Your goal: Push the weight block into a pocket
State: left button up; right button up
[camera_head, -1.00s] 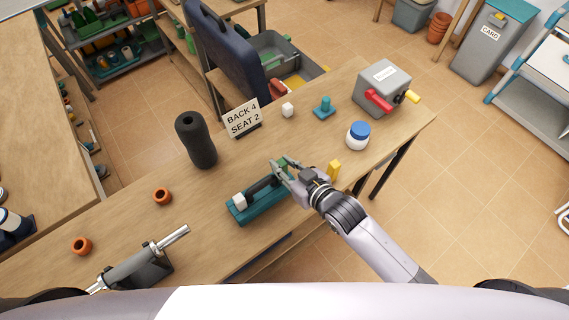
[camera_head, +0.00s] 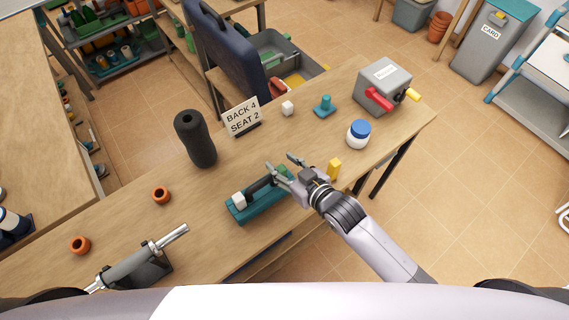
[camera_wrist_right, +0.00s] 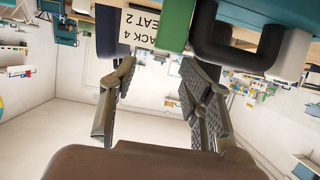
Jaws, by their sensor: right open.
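A teal holder (camera_head: 238,214) lies on the wooden table with a dark bar-shaped handle (camera_head: 258,187) along it. A white block (camera_head: 239,200) is at its left end, and a green block (camera_head: 283,172) is at its right end, partly hidden by my gripper. I cannot tell which is the weight block or see the pockets clearly. My right gripper (camera_head: 281,163) is open by the green block, with nothing held between its fingers. In the right wrist view, the green block (camera_wrist_right: 175,25) stands above and beyond the spread fingers (camera_wrist_right: 160,100), beside the dark handle (camera_wrist_right: 232,58). My left gripper is not seen.
A sign (camera_head: 242,117) reads "BACK 4 SEAT 2". A black cylinder (camera_head: 195,140), small white block (camera_head: 288,108), teal piece (camera_head: 324,106), blue-lidded jar (camera_head: 358,134), yellow block (camera_head: 334,169) and grey box (camera_head: 384,85) stand around.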

jog(key=shift+s+d+f, duration=0.1)
jog(key=shift+s+f, duration=0.25)
jog(key=shift+s+d+r, duration=0.1)
jog(key=shift+s+d, duration=0.1)
jog(key=shift+s, duration=0.1)
jog(key=r+v, duration=0.1)
jog(key=v, duration=1)
jog(key=shift+w, duration=0.2)
